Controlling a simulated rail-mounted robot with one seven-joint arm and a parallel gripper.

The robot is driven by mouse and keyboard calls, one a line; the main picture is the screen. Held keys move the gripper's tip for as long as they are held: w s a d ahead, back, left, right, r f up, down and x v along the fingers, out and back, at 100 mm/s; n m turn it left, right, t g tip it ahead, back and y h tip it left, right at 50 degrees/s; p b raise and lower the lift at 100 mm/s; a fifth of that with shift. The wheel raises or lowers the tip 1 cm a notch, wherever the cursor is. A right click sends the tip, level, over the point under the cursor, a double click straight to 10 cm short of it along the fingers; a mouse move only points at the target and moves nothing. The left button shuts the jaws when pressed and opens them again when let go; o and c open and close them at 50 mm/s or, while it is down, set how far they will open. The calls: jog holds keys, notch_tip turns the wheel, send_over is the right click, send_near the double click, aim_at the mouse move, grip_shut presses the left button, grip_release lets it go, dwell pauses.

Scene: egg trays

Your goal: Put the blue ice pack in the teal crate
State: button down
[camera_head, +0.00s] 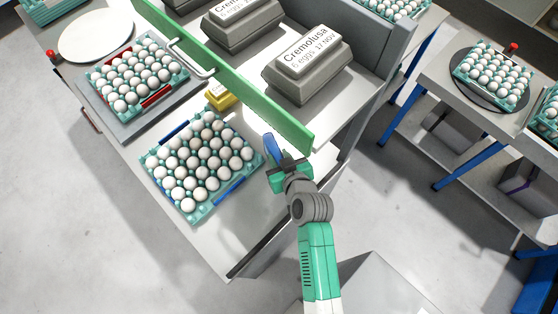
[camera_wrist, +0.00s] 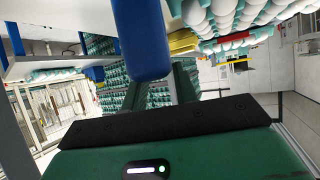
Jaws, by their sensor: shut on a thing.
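A blue ice pack (camera_head: 271,146) stands up from my gripper (camera_head: 281,160) in the head view. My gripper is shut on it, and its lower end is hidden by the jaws. In the wrist view the blue ice pack (camera_wrist: 141,40) rises between the dark fingers. A teal crate (camera_head: 200,213) filled with white eggs lies on the table to the left of my gripper. Blue strips show along two of its opposite sides. The ice pack is held beside the crate's right corner, apart from it.
A yellow box (camera_head: 220,96) stands behind the crate. A green rail (camera_head: 240,85) runs behind my gripper, with grey egg cartons (camera_head: 308,75) beyond it. Another teal egg crate with red strips sits on a grey tray (camera_head: 130,133) farther left.

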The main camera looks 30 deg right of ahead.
jog(key=shift+f, duration=1.35)
jog(key=c, duration=1.1)
grip_release()
jog(key=shift+r, duration=0.2)
jog(key=v, duration=1.1)
jog(key=shift+s+a, duration=0.1)
jog(key=shift+s, duration=0.25)
jog(key=shift+o, duration=0.5)
jog(key=shift+s+r, duration=0.1)
